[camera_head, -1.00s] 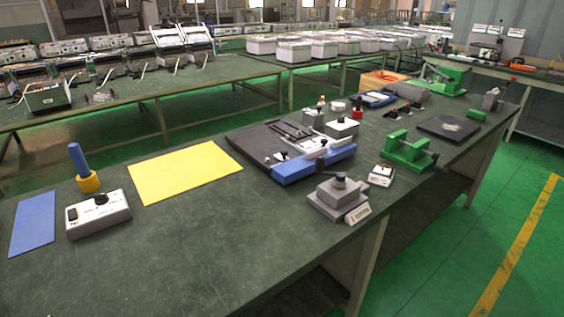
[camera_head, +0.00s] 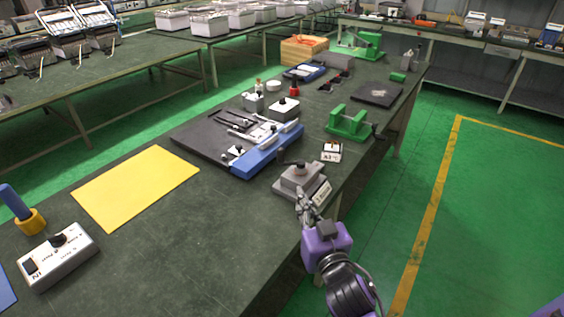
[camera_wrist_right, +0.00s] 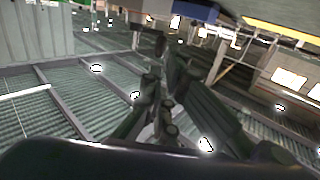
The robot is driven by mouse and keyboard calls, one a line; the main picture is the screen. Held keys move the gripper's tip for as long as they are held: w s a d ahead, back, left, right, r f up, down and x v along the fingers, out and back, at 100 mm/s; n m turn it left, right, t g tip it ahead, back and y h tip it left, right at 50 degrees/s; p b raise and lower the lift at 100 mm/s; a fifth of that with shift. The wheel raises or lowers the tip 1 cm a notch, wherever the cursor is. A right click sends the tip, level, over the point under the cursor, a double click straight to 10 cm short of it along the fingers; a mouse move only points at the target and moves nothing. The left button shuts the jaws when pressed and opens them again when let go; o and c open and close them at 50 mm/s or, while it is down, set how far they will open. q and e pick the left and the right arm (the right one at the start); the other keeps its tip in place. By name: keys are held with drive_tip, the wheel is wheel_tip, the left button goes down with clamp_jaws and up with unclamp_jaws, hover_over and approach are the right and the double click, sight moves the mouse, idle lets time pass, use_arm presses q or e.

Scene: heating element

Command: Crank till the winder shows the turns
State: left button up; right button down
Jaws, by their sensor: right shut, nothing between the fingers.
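A grey block-shaped device (camera_head: 298,180) with a dark knob and lever on top and a pale labelled face stands at the table's right edge; I cannot tell whether it is the winder. Beyond it, a green frame with two uprights (camera_head: 348,124) and a dark crank-like part at its right end stands on the same edge. My right gripper (camera_head: 304,203) is shut and empty, close in front of the grey device; contact is unclear. In the right wrist view the fingers (camera_wrist_right: 163,112) are dark, with no device clearly readable. My left gripper is not in view.
A small white labelled box (camera_head: 331,152) sits between the two devices. A blue and black fixture (camera_head: 265,152) lies to the left. A yellow sheet (camera_head: 137,187) and a white control box (camera_head: 58,256) lie nearer. The table's front middle is clear.

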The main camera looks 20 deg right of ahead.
drive_tip(key=p, duration=0.1)
approach(280, 158)
drive_tip(key=w, duration=0.5)
drive_tip(key=shift+d, duration=0.1)
drive_tip(key=shift+w+f, duration=0.15)
drive_tip(key=shift+w, duration=0.75)
